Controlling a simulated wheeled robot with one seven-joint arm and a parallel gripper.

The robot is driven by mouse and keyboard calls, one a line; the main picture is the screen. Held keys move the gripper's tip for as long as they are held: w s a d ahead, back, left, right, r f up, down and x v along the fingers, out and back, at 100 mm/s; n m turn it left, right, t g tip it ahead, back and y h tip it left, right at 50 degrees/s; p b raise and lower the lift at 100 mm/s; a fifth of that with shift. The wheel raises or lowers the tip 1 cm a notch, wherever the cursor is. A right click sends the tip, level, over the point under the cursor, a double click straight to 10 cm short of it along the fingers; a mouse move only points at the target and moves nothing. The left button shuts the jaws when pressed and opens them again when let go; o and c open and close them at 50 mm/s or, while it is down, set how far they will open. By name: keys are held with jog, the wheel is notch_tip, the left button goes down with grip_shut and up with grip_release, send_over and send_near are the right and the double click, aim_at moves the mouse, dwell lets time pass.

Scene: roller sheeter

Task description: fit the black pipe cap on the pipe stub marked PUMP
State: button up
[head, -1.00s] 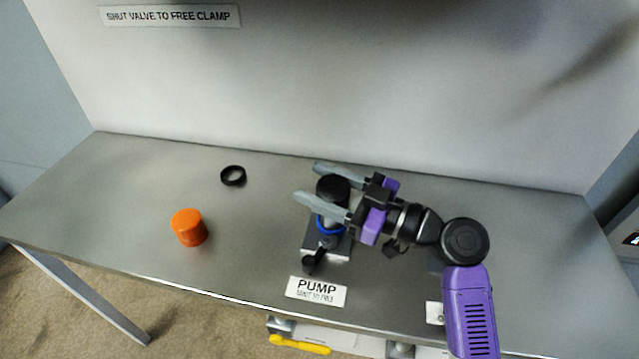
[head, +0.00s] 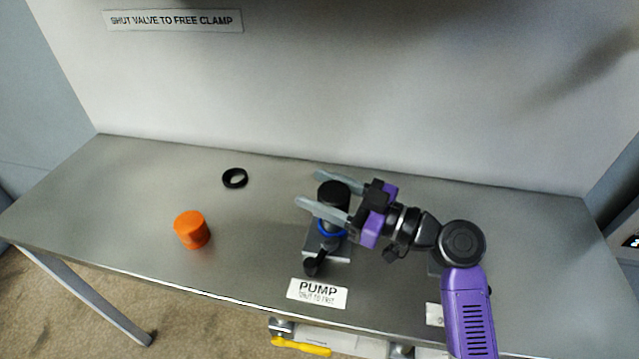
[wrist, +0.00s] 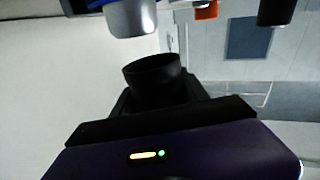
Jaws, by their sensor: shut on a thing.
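The black pipe cap (head: 333,191) is between the two grey fingers of my gripper (head: 321,191), which is shut on it. The cap is upright at the top of the pipe stub (head: 330,229), which has a blue band and stands on a grey base plate. The near finger hides where cap and stub meet, so I cannot tell if the cap is seated. The PUMP label (head: 318,292) is at the table edge in front of the stub. In the wrist view, a silver rounded part and some blue show at the top.
An orange cylinder (head: 191,230) and a black ring (head: 235,178) lie left on the grey table (head: 120,205). A black handle (head: 315,264) juts from the stub's base. A yellow lever (head: 302,346) is below the front edge. A wall sign reads SHUT VALVE TO FREE CLAMP (head: 173,20).

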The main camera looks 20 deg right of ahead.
jog(key=shift+m+g, duration=0.3)
jog(key=shift+m, duration=0.2)
jog(key=f, duration=0.4)
jog(key=shift+w+a+f+p, duration=0.2)
jog(key=shift+a+f+p, duration=0.05)
jog(key=shift+p, duration=0.1)
jog(key=shift+h, duration=0.4)
jog(key=shift+w+d+r+p, duration=0.2)
jog(key=shift+d+r+p, duration=0.15)
jog(key=shift+r, duration=0.25)
jog(key=shift+w+d+r+p, duration=0.2)
jog(key=shift+d+r, duration=0.1)
jog(key=shift+r, duration=0.25)
jog(key=shift+w+d+r+p, duration=0.15)
jog(key=shift+d+r+p, duration=0.2)
jog(key=shift+r, duration=0.25)
jog(key=shift+w+r, duration=0.1)
jog(key=shift+r, duration=0.05)
jog(key=shift+a+r, duration=0.1)
jog(key=shift+a, duration=0.05)
jog(key=shift+w+p, duration=0.15)
jog(key=shift+p, duration=0.2)
